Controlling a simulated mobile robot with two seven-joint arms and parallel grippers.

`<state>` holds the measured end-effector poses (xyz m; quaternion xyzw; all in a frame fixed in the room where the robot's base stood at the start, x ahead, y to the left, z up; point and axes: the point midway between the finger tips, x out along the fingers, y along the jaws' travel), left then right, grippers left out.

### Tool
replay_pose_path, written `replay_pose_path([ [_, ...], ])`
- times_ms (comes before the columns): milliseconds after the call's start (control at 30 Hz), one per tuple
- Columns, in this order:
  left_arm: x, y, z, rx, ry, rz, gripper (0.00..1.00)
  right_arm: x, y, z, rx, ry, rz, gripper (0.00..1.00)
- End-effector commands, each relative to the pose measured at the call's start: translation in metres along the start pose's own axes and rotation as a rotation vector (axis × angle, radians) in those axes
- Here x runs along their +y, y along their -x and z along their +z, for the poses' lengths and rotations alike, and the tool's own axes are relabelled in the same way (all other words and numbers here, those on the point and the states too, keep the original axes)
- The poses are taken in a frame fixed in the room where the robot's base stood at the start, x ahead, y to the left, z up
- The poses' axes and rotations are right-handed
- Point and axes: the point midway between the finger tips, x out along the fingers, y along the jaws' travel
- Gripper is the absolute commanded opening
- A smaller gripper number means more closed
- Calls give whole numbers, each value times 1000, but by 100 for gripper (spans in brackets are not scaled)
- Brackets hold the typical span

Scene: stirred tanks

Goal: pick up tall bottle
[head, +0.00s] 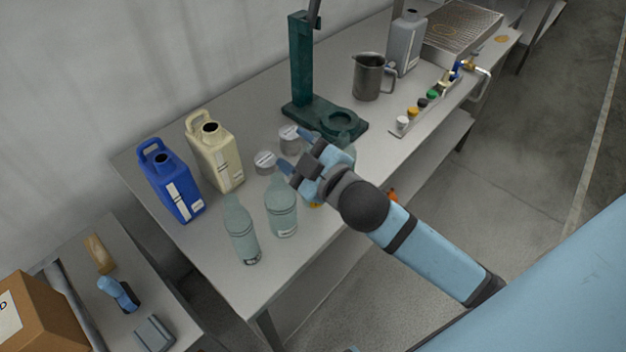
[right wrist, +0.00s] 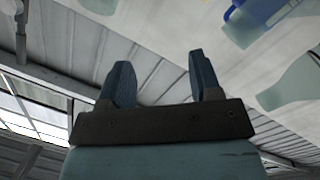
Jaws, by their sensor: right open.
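Two clear pale-green bottles stand upright on the bench: one tall bottle (head: 241,232) near the front edge and another (head: 281,212) just right of it. I cannot tell which is meant by the tall bottle. My right gripper (head: 296,150) is above the bench, beyond and right of these bottles, apart from them. Its jaws are open and nothing is between them. In the right wrist view its two blue fingers (right wrist: 163,80) stand apart, with a pale-green bottle (right wrist: 290,86) off to the right. My left gripper is not in view.
A blue jug (head: 172,182) and a cream jug (head: 214,152) stand on the bench (head: 228,284) at left. Two small white-lidded jars (head: 265,162) are near my fingers. A green stand (head: 303,75), a steel pitcher (head: 368,78) and a grey bottle (head: 404,48) stand farther back.

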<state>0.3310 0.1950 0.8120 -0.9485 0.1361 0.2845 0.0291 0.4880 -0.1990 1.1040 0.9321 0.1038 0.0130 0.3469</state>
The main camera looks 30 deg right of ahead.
Motion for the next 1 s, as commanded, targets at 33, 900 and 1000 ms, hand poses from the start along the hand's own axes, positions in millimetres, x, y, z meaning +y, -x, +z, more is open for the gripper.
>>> replay_pose_path([
  [33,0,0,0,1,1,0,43,6,-6,-14,67,49,17,58],
  [900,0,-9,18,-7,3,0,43,54,6,-76,1651,2114,-455,58],
  [1000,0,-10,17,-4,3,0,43,89,4,-43,1639,2295,-677,58],
])
